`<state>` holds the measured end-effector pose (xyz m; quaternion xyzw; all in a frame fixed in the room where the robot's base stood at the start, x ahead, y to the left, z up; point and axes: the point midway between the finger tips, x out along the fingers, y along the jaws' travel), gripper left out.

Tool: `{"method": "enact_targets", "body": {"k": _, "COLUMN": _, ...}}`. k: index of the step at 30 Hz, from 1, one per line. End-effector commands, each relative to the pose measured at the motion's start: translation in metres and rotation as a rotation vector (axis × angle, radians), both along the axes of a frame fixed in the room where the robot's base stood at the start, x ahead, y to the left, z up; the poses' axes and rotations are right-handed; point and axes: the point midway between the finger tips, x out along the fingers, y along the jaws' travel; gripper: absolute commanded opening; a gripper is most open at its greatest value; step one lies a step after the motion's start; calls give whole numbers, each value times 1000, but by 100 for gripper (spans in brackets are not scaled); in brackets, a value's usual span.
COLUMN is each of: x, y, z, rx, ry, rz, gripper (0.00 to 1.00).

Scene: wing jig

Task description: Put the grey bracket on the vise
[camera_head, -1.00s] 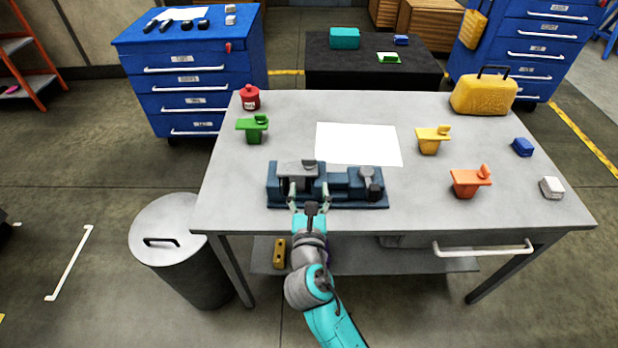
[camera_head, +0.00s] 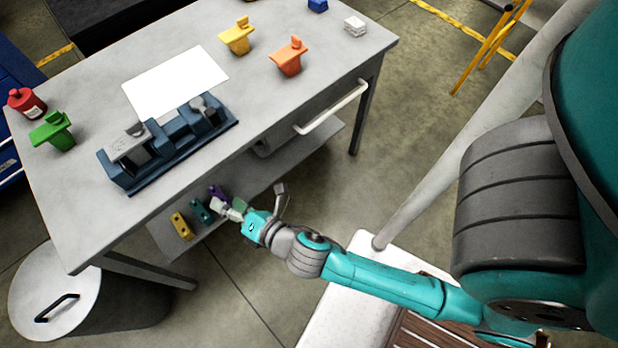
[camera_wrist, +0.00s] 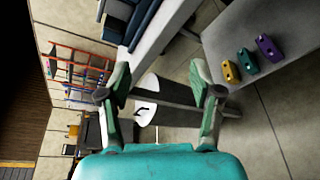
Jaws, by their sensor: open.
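The blue vise (camera_head: 190,156) stands on the workbench near its front edge. The grey bracket (camera_head: 127,143) sits on the left part of the vise, its flat plate on top. My gripper (camera_head: 230,209) is well away from both, in front of the bench and below its top, beside the lower shelf. In the wrist view my gripper (camera_wrist: 160,94) has its two fingers spread, with nothing between them. Part of the vise (camera_wrist: 143,22) shows at the top of the wrist view.
Green (camera_head: 53,131), yellow (camera_head: 237,36) and orange (camera_head: 288,57) brackets stand on the bench, with a white sheet (camera_head: 175,82) and a red bottle (camera_head: 26,102). Yellow, teal and purple parts lie on the lower shelf (camera_head: 285,170). A bin (camera_head: 40,270) stands front left.

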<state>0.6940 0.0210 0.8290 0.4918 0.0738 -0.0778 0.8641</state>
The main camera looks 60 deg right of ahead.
Motion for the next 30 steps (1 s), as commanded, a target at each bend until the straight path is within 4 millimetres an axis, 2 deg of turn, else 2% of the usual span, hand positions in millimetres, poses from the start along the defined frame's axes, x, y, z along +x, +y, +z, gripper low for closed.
{"method": "enact_targets", "body": {"k": 1, "x": -22, "y": -3, "z": -7, "rx": 111, "ry": 16, "rz": -8, "gripper": 65}}
{"method": "enact_targets", "body": {"k": 8, "x": -109, "y": -6, "z": -14, "rx": 694, "ry": 53, "rz": -81, "gripper": 65}}
{"method": "enact_targets", "body": {"k": 13, "x": -169, "y": -9, "z": -2, "rx": 1129, "ry": 64, "rz": -180, "gripper": 65}}
{"method": "enact_targets", "body": {"k": 18, "x": -220, "y": -13, "z": 21, "rx": 1557, "ry": 46, "rz": -304, "gripper": 65}}
{"method": "enact_targets", "body": {"k": 24, "x": -257, "y": -18, "z": 47, "rx": 1918, "ry": 0, "rz": -419, "gripper": 65}}
{"method": "enact_targets", "body": {"k": 30, "x": -269, "y": -21, "z": 57, "rx": 2048, "ry": -26, "rz": -460, "gripper": 65}}
